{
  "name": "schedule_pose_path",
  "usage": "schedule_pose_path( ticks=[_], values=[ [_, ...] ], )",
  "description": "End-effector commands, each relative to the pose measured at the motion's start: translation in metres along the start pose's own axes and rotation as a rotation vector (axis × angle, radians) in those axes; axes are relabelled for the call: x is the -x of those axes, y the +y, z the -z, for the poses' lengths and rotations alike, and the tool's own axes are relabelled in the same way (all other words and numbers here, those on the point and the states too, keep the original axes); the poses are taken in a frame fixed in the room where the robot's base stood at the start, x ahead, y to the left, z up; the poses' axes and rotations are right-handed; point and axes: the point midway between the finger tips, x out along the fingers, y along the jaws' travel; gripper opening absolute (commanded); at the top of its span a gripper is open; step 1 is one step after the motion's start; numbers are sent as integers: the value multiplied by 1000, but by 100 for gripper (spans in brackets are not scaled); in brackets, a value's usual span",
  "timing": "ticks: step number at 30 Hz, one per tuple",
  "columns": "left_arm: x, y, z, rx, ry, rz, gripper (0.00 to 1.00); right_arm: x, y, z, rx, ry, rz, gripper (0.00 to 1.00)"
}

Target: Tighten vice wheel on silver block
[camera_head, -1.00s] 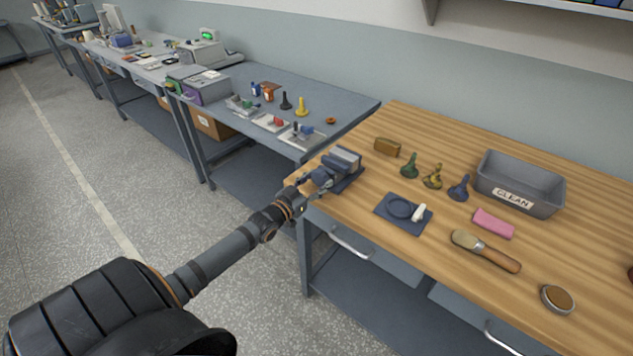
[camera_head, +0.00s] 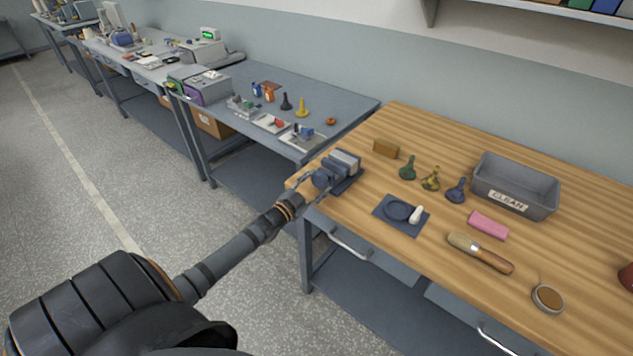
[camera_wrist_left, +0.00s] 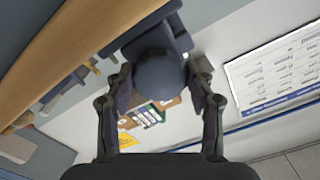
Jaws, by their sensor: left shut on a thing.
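The vice (camera_head: 341,165) stands at the left corner of the wooden bench, with a light silver block (camera_head: 346,157) at its jaws. The vice wheel (camera_head: 321,179) faces my left arm; in the left wrist view the round dark wheel (camera_wrist_left: 160,80) fills the space between the fingers. My left gripper (camera_head: 308,185) is at the wheel, and in the left wrist view its fingers (camera_wrist_left: 160,88) are on both sides of the wheel, shut on it. The block is not clearly seen in the wrist view. My right gripper is not in view.
The wooden bench (camera_head: 560,240) holds a grey bin marked CLEAN (camera_head: 515,203), a brush (camera_head: 480,252), a pink cloth (camera_head: 488,224), a dark mat (camera_head: 385,214) and several stamp-like tools right of the vice. A grey bench (camera_head: 345,110) stands close behind on the left.

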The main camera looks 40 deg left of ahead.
Motion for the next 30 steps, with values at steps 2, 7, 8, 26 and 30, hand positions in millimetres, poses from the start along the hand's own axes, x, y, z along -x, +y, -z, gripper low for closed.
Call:
schedule_pose_path(
  ticks=[2,7,8,26,30],
  values=[
    [0,0,1,-24,0,0,23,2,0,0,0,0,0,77],
    [0,0,0,-44,1,0,23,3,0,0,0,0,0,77],
    [0,0,0,-46,1,0,23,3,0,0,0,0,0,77],
    [0,0,0,-45,1,0,77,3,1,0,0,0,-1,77],
    [0,0,0,-44,1,0,77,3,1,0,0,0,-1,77]
  ],
)
